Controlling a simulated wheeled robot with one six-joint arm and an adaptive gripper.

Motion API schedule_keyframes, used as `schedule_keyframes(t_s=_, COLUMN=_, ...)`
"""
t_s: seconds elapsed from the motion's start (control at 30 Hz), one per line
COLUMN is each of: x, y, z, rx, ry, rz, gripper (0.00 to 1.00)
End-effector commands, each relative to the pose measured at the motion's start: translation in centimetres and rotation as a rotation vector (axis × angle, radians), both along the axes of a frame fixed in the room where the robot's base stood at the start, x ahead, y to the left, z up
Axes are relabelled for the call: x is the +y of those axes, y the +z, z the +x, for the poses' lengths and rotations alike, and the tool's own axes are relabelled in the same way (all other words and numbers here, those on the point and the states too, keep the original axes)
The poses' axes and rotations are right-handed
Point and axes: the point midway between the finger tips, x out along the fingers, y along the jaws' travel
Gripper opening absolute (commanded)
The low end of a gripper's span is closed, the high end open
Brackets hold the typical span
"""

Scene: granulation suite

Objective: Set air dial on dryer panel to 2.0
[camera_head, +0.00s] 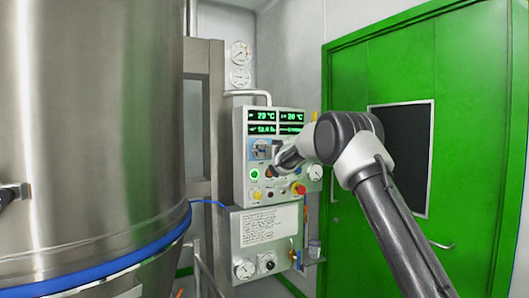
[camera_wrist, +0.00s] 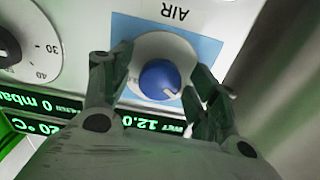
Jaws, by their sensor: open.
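The air dial (camera_wrist: 160,80) is a round blue knob with a pale pointer mark, on a light disc over a blue patch lettered AIR, upside down in the wrist view. Its pointer mark sits toward the lower right there. No scale numbers around it are readable. My gripper (camera_wrist: 163,64) is open, with one dark finger on each side of the knob; I cannot tell whether either touches it. In the head view the dryer panel (camera_head: 240,185) hangs on the wall, and my gripper (camera_head: 278,157) is at its upper middle, beside the blue dial patch (camera_head: 252,143).
Another dial (camera_wrist: 20,45) with numbers 30 and 40 lies left in the wrist view. Green displays (camera_wrist: 110,124) read partly 12.0 and mbar. A large steel vessel (camera_head: 90,120) stands left and a green door (camera_head: 450,120) right. A red button (camera_head: 299,188) is low on the panel.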

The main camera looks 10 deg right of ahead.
Motion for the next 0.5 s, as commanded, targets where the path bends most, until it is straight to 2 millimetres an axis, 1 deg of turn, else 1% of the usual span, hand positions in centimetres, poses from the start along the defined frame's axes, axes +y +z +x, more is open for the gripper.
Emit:
schedule_keyframes(t_s=0.2, x=0.01, y=0.0, z=0.06, rx=0.0, ry=0.0, rz=0.0, gripper=0.6)
schedule_keyframes(t_s=0.27, x=0.01, y=0.0, z=0.05, rx=0.0, ry=0.0, rz=0.0, gripper=0.51)
schedule_keyframes(t_s=0.4, x=-0.01, y=0.0, z=0.04, rx=0.0, ry=0.0, rz=0.0, gripper=0.26)
schedule_keyframes(t_s=0.47, x=-0.01, y=0.0, z=0.04, rx=0.0, ry=0.0, rz=0.0, gripper=0.15)
schedule_keyframes(t_s=0.5, x=-0.01, y=0.0, z=0.04, rx=0.0, ry=0.0, rz=0.0, gripper=0.14)
